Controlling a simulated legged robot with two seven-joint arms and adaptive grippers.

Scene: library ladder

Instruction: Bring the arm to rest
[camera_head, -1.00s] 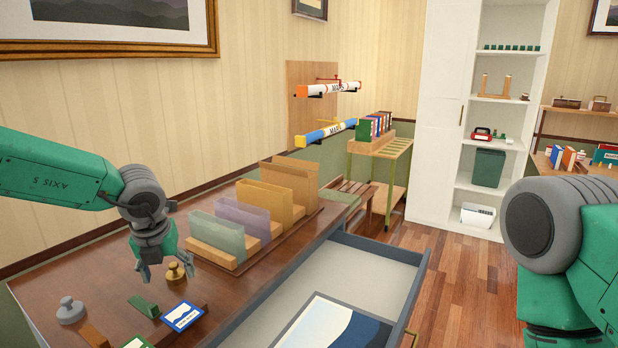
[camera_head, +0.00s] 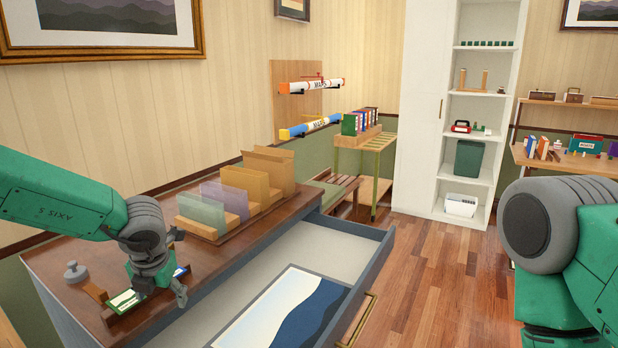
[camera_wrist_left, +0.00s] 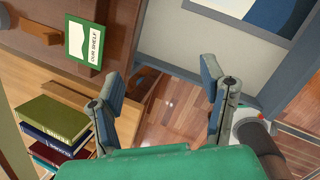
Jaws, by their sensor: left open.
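My left gripper (camera_head: 158,290) hangs in the head view over the front edge of the brown desk, beside the open drawer. In the left wrist view its two fingers (camera_wrist_left: 164,97) are spread apart with nothing between them; wood floor shows through the gap. The right arm (camera_head: 560,240) stands at the right of the head view, and its gripper is out of the picture. A green-edged card (camera_wrist_left: 86,42) reading "OUR SHELF" lies on the desk near the left finger; in the head view my gripper partly hides the cards there.
The open drawer (camera_head: 270,248) holds a picture of blue and white shapes (camera_head: 285,312). File dividers (camera_head: 235,195) stand on the desk (camera_head: 75,255), with a grey weight (camera_head: 75,272) near its left end. Several books (camera_wrist_left: 55,125) lie at the lower left of the wrist view. Floor right of the drawer is clear.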

